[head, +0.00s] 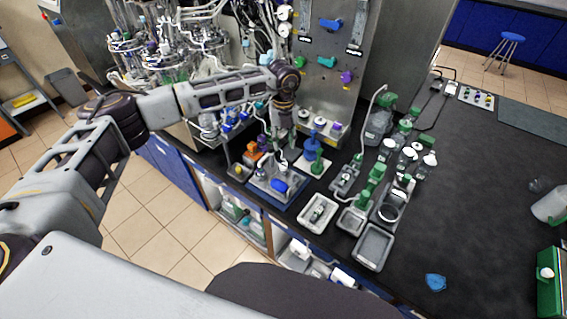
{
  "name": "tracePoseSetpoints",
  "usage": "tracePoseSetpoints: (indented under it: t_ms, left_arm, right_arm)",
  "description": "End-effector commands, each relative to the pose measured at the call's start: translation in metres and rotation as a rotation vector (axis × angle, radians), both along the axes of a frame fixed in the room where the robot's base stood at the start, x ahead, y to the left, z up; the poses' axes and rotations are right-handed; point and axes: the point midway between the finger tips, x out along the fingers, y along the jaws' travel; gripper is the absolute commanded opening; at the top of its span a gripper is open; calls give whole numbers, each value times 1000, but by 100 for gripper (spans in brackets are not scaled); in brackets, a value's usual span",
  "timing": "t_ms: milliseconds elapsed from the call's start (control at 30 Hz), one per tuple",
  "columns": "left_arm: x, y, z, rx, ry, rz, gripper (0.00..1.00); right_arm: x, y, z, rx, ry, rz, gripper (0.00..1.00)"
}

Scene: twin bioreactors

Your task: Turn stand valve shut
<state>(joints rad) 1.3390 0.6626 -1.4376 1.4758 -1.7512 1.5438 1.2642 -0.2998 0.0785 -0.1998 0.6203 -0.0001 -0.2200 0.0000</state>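My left arm reaches in from the left, and my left gripper (283,160) points down over a small stand on a blue tray (268,200) at the bench's front edge. An orange part (254,152) and a blue cylinder (280,186) sit on this stand, beside and below the gripper. The stand valve cannot be told for certain; the gripper may cover it. The fingers are too small and dark to show whether they are open or touch anything. My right gripper is not in view.
A blue and green valve stand (313,150) is close on the right of the gripper. Grey trays (373,247) and clear bottles (388,150) stand further right. A steel panel with coloured valves (330,70) rises behind. The dark bench (470,200) is mostly clear at right.

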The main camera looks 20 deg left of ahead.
Motion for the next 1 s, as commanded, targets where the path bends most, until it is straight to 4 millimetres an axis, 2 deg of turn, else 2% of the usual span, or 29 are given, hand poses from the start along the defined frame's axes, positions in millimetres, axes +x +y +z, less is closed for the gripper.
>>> tracePoseSetpoints:
  t_ms: [800, 1000]
  left_arm:
    - [0, 0, -102, 0, 1, 0, 37]
    - [0, 0, -118, 0, 0, -1, 37]
  right_arm:
    - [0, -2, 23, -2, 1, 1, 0]
    - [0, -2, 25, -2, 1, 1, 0]
